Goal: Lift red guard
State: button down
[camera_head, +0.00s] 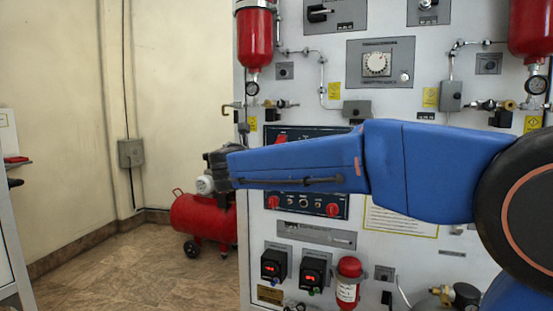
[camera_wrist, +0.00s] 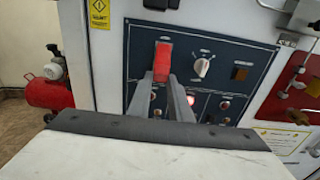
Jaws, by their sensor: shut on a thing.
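The red guard (camera_wrist: 163,60) is on the dark blue control panel (camera_wrist: 218,62) in the wrist view, in the panel's upper left part. My gripper (camera_wrist: 167,80) has its two grey fingers close together at the lower end of the guard, shut on it. I cannot tell how far the guard is lifted from the panel. In the head view the red guard (camera_head: 281,139) shows at the panel's upper left, just above my blue arm. My arm crosses in front of the panel (camera_head: 300,131) and hides its middle; my gripper cannot be made out there.
A white selector knob (camera_wrist: 202,67) and a lit button (camera_wrist: 190,101) sit close to the fingers. Red cylinders (camera_head: 255,38), gauges and pipes project from the cabinet (camera_head: 400,110). A red compressor (camera_head: 203,217) stands on the floor at left. The floor in front of it is clear.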

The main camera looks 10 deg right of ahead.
notch_tip(320, 180, up, 7)
jog(key=g+y, duration=0.5)
jog(key=g, duration=0.2)
jog(key=shift+s+a+r, duration=0.15)
jog(key=shift+s+a, duration=0.2)
jog(key=shift+s, duration=0.1)
jog(key=c, duration=1.6)
grip_release()
jog(key=shift+c, duration=0.2)
jog(key=v, duration=1.7)
jog(key=shift+r, duration=0.2)
